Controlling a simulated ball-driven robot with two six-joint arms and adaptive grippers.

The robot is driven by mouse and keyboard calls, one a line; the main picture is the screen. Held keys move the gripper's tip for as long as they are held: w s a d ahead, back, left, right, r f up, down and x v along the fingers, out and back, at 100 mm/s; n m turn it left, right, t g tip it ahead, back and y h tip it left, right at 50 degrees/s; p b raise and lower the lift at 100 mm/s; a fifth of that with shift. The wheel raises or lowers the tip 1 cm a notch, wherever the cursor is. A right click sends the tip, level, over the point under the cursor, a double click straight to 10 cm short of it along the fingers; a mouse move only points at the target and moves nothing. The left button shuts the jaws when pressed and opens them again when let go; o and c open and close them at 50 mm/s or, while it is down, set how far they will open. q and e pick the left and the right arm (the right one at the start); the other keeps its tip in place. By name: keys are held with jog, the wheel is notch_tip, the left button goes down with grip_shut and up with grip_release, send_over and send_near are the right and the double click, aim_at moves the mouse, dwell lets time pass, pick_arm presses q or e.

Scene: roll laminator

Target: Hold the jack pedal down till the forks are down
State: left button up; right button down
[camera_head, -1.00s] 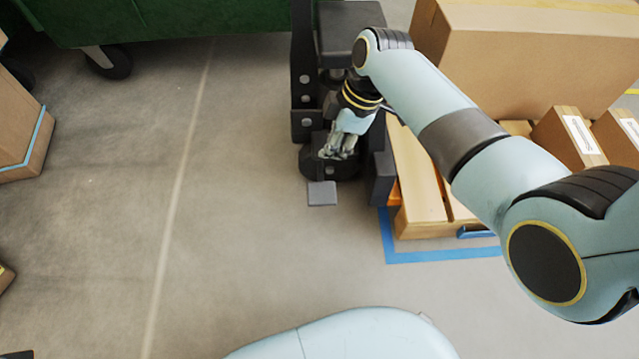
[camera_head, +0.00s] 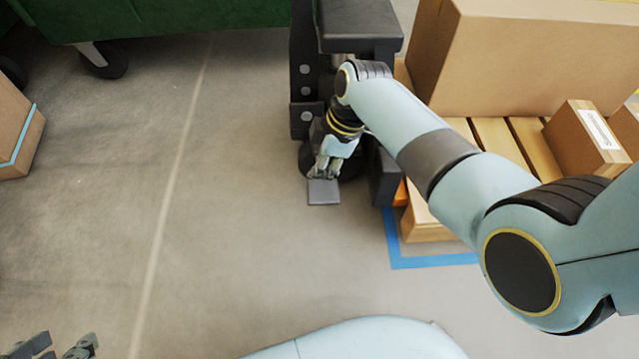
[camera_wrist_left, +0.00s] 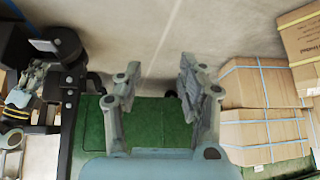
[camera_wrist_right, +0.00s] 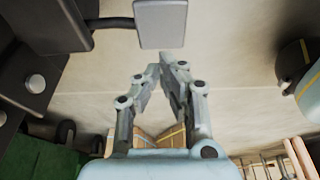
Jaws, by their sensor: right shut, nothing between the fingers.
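The jack pedal (camera_head: 323,193) is a small flat grey plate low at the front of the dark jack (camera_head: 304,75). The pedal also shows at the top of the right wrist view (camera_wrist_right: 161,22). My right gripper (camera_head: 322,174) is shut and empty, its fingertips pointing down at the pedal's rear edge. I cannot tell whether they touch it. My left gripper (camera_head: 62,345) is open and empty, low at the left, far from the pedal; its spread fingers show in the left wrist view (camera_wrist_left: 155,88). The forks are mostly hidden; a bit of orange (camera_head: 401,194) shows beside the pallet.
A wooden pallet (camera_head: 425,222) with cartons (camera_head: 540,60) stands right of the jack, inside blue floor tape (camera_head: 432,261). A green wheeled bin (camera_head: 180,18) is at the back left. A strapped carton (camera_head: 15,130) is at the left edge. The floor between is clear.

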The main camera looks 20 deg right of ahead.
aim_at(315, 190)
jog(key=shift+b+x, duration=0.5)
jog(key=shift+x, duration=0.5)
jog(key=shift+d+f+b, duration=0.15)
jog(key=shift+f+b, duration=0.4)
jog(key=shift+f, duration=0.2)
jog(key=shift+f+b, duration=0.4)
jog(key=shift+f, duration=0.1)
pick_arm(q)
jog(key=f+t, duration=0.1)
jog(key=s+f+t, duration=0.1)
jog(key=t, duration=0.1)
jog(key=f+t, duration=0.1)
jog(key=shift+s+d+f+t, duration=0.15)
jog(key=shift+d+f+t, duration=0.05)
jog(key=shift+d+t, duration=0.1)
pick_arm(e)
jog(key=shift+f, duration=0.25)
pick_arm(q)
jog(key=shift+r, duration=0.1)
